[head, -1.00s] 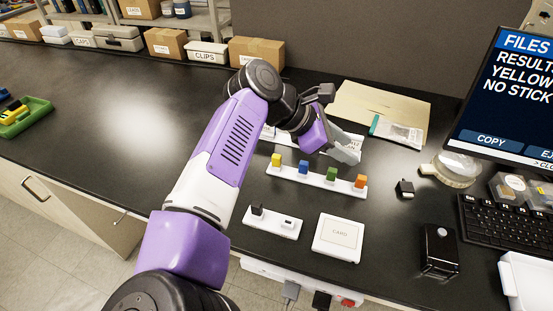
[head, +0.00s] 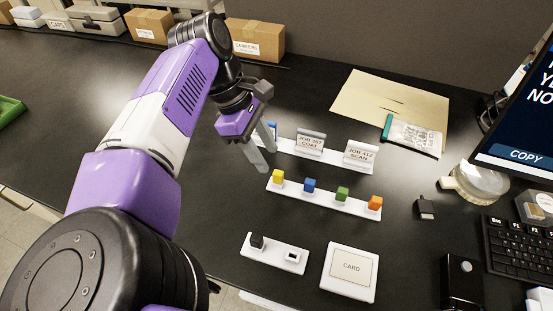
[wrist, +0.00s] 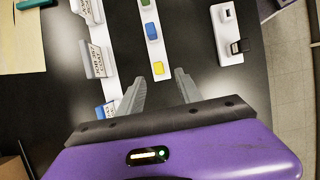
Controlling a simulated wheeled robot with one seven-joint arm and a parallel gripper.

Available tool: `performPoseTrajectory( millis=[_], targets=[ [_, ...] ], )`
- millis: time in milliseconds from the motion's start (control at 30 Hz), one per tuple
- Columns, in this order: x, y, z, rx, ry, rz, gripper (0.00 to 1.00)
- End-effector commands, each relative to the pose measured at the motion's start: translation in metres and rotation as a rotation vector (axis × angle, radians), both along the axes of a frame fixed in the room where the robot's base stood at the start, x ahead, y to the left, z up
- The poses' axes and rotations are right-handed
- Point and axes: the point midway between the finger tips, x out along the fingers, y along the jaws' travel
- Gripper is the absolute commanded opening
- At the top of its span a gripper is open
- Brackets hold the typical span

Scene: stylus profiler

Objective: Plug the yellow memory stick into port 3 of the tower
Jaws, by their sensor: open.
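The yellow memory stick (head: 277,176) stands at the left end of a white strip (head: 325,198), in line with a blue, a green and an orange stick. In the wrist view the yellow stick (wrist: 161,68) shows just beyond and between my fingertips. My gripper (head: 266,152) is open and empty, just left of and behind the yellow stick in the head view. Its fingers (wrist: 160,76) are apart with nothing between them. I cannot make out the tower or its port 3 in these frames.
Behind the strip is a holder with job cards (head: 310,142). In front are a small white bar with a black plug (head: 257,241) and a CARD box (head: 350,270). A black adapter (head: 426,208), keyboard (head: 515,250) and screen (head: 520,130) stand right. The left bench is mostly clear.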

Motion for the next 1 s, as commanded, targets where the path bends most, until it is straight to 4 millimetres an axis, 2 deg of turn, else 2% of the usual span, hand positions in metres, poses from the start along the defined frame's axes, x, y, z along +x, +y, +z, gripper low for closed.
performPoseTrajectory(
  millis=[433,700,1000],
  targets=[
    [-0.008,-0.014,-0.032,-0.002,0.002,-0.003,0.42],
    [-0.014,-0.027,-0.065,-0.002,0.001,-0.004,0.42],
    [-0.014,-0.028,-0.072,0.001,0.000,-0.004,0.42]
  ],
)
